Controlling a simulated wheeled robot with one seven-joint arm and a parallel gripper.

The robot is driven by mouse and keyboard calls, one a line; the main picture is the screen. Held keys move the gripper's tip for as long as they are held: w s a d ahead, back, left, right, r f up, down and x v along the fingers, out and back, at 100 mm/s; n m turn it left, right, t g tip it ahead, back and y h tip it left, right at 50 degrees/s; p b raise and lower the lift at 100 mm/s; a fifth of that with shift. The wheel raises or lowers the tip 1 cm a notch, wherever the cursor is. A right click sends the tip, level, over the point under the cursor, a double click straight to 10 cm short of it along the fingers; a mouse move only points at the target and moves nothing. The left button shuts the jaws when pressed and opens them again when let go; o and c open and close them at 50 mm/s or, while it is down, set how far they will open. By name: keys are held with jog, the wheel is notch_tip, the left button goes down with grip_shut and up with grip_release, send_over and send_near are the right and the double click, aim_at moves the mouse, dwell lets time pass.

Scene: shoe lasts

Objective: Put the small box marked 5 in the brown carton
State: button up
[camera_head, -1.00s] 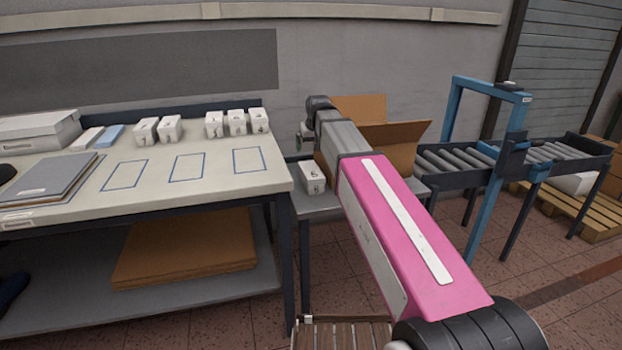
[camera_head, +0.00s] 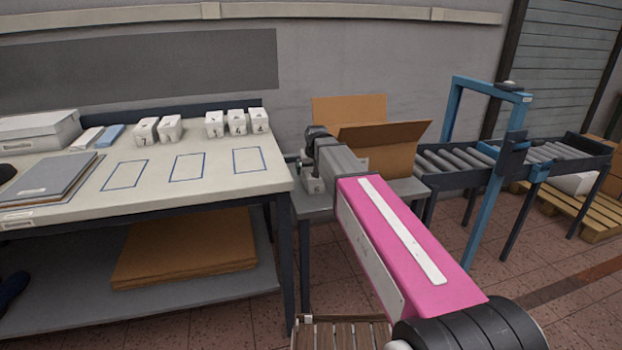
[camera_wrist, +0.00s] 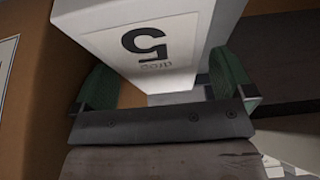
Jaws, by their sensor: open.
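The small white box marked 5 (camera_wrist: 150,45) fills the upper middle of the wrist view, its number upside down. My gripper (camera_wrist: 163,75) is open, with one green finger on each side of the box; I cannot tell whether either touches it.
The workbench (camera_head: 215,187) at left holds several other small white boxes (camera_head: 237,123) at its back edge, folders and a lidded box. Blue outlines on its top are empty. A roller conveyor (camera_head: 455,160) with a blue frame stands right of the carton.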

aim_at(311, 169)
jog(key=x, duration=0.3)
jog(key=shift+f, duration=0.1)
jog(key=c, duration=1.1)
